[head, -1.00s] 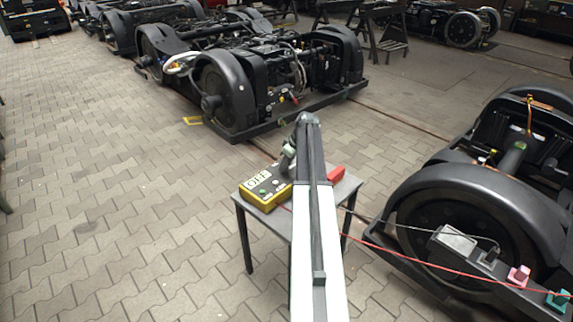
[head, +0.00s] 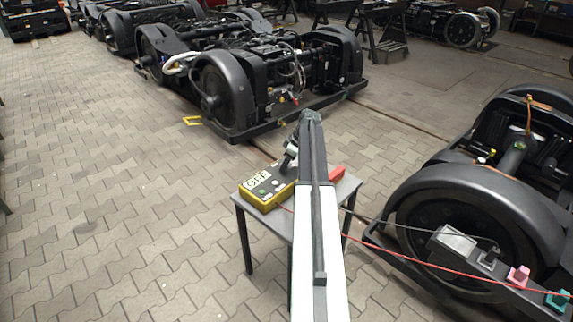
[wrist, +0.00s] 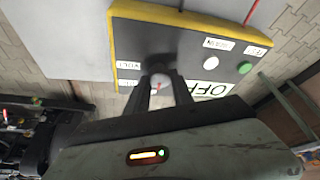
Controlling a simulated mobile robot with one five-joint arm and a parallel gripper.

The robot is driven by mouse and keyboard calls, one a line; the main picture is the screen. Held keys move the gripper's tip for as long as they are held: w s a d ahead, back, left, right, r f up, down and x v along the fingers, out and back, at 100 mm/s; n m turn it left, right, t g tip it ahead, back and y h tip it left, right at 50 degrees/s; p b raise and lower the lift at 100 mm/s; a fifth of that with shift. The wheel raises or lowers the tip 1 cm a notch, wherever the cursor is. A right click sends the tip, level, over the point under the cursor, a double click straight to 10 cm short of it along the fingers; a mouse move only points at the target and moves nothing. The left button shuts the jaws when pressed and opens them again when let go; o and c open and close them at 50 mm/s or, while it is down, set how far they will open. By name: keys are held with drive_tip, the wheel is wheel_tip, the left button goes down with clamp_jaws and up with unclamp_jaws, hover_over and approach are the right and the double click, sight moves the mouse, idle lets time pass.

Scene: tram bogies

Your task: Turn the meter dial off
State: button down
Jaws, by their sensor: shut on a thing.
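The yellow-edged meter (head: 267,190) lies on a small grey table, with an OFF display on its dark face. In the wrist view the meter (wrist: 190,38) shows a green button, a white button and part of the OFF display. My gripper (wrist: 161,80) is over the meter's face, its two fingers closed on the dial (wrist: 160,64), which is partly hidden between them. In the head view my gripper (head: 287,160) reaches down to the meter's right part, and my arm hides some of the table.
A red block (head: 337,173) lies on the table (head: 348,190), right of my arm. Another large bogie (head: 230,95) stands behind. Paved floor at left is clear.

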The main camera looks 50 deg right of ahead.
drive_tip(key=c, duration=1.1)
unclamp_jaws()
drive_tip(key=p+v, duration=0.7)
drive_tip(key=shift+r, duration=0.35)
